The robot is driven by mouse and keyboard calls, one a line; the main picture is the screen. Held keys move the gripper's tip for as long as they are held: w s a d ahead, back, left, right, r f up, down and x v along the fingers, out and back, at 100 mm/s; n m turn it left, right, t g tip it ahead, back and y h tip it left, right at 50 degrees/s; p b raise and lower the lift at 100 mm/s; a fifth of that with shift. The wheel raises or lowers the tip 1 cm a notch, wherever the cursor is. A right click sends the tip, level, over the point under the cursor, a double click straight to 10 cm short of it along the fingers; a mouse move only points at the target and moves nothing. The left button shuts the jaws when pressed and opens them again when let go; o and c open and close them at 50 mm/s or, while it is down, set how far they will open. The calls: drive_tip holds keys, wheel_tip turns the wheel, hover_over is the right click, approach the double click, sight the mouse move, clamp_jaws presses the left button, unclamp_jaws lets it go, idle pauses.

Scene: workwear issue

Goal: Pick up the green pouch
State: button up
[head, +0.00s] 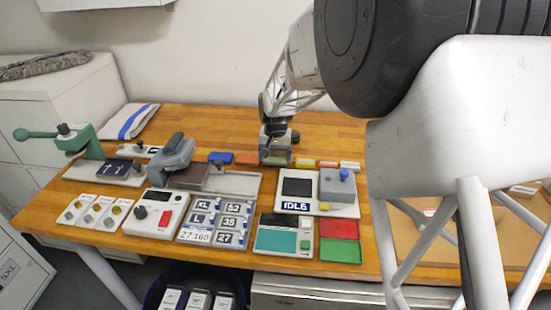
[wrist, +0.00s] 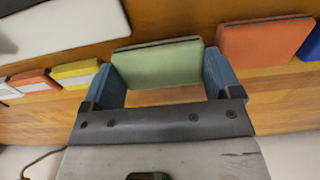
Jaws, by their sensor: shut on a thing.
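The green pouch (wrist: 158,64) is a flat, light green block with a dark edge band, seen in the wrist view between the two blue-grey fingers of my gripper (wrist: 162,78). The fingers are shut on its left and right ends. In the head view my gripper (head: 276,152) is at the back middle of the wooden table, and a small part of the green pouch (head: 277,160) shows below it. I cannot tell whether the pouch touches the table.
An orange-red pouch (wrist: 265,45) lies close beside one finger, with a blue pouch (wrist: 312,42) beyond it. On the other side are a yellow item (wrist: 76,73) and an orange item (wrist: 34,82). A grey tray (head: 243,184) and several devices stand in front.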

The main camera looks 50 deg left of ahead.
wheel_tip(320, 180, up, 2)
drive_tip(key=shift+r, duration=0.25)
drive_tip(key=s+d, duration=0.2)
drive_tip(key=d, duration=0.2)
drive_tip(key=s+d, duration=0.2)
drive_tip(key=d, duration=0.2)
drive_tip(key=s+d+r, duration=0.1)
drive_tip(key=s+d, duration=0.1)
drive_tip(key=d, duration=0.2)
drive_tip(key=shift+s+d, duration=0.1)
drive_tip(key=shift+s, duration=0.2)
drive_tip(key=shift+s+d+r, duration=0.15)
drive_tip(key=shift+s+d, duration=0.15)
drive_tip(key=shift+d, duration=0.15)
drive_tip(key=shift+s+d+r, duration=0.15)
drive_tip(key=shift+s+d, duration=0.1)
drive_tip(key=shift+d, duration=0.2)
